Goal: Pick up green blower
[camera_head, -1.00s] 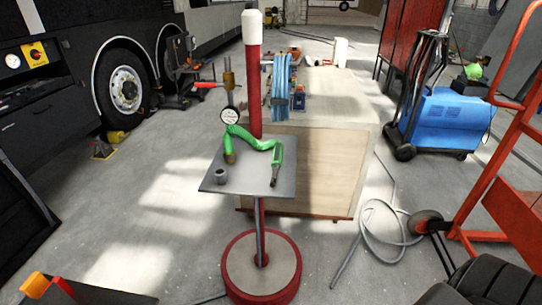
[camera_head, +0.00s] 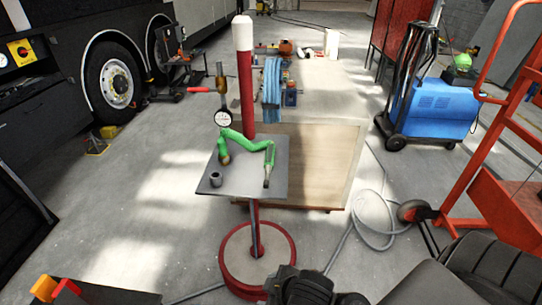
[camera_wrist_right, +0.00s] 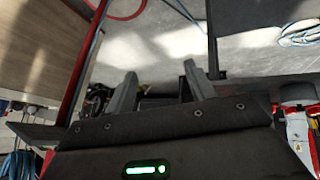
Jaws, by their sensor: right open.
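The green blower (camera_head: 247,142) lies on a small grey square tray (camera_head: 246,188) on a red post stand in the head view. Its green body bends across the tray, with a metal nozzle at the right pointing toward the front edge. My right gripper (camera_wrist_right: 159,82) is open in the right wrist view, with nothing between its two grey fingers. Part of my right arm shows black at the bottom of the head view, in front of and below the tray. The blower cannot be made out in the wrist view. My left gripper is not in view.
A small grey cup-like piece (camera_head: 215,179) and a round dial gauge (camera_head: 223,118) are at the tray's left side. The red post (camera_head: 245,85) rises behind it. A wooden cabinet (camera_head: 310,165) stands behind. A grey hose (camera_head: 375,215) lies on the floor at right.

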